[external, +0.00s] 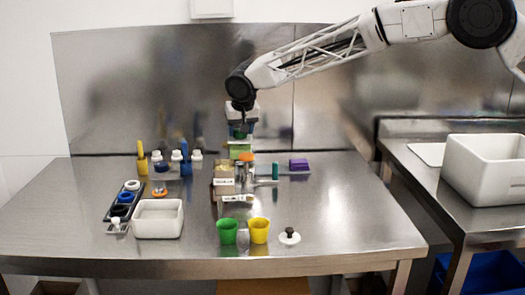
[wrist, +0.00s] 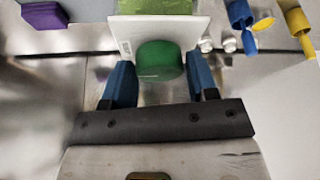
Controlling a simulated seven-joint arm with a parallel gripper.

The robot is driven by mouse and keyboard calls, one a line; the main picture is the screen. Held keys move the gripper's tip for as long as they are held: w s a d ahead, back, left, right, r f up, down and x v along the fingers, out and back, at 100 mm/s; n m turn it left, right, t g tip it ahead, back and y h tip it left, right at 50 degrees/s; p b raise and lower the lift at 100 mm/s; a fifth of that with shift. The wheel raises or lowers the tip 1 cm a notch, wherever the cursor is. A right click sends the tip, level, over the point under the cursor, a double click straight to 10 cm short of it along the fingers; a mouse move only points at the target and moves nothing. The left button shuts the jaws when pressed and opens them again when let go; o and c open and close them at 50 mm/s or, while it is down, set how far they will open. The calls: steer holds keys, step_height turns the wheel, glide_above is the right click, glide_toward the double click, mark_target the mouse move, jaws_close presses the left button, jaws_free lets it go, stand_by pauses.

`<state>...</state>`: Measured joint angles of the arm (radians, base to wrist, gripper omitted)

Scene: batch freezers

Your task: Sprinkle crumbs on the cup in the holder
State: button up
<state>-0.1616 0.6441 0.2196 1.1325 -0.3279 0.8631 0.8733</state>
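My gripper (wrist: 160,62) points down over the back middle of the table; it also shows in the external view (external: 240,128). Its blue fingers stand apart on either side of a round green object (wrist: 160,61), with small gaps visible, so it looks open. The green object sits in front of a white card or box (wrist: 125,32) in the wrist view; I cannot tell whether it holds crumbs. A green cup (external: 227,232) and a yellow cup (external: 259,230) stand near the table's front edge. I cannot clearly make out a cup in a holder.
Tan boxes (external: 222,170) and labelled items crowd the middle. A purple block (external: 298,165) lies right of them. The table's right side is clear.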

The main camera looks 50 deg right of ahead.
steer(key=shift+o, duration=1.4)
steer(key=v, duration=0.7)
steer(key=shift+s+r, duration=0.15)
steer(key=shift+r, duration=0.15)
steer(key=shift+a, duration=0.15)
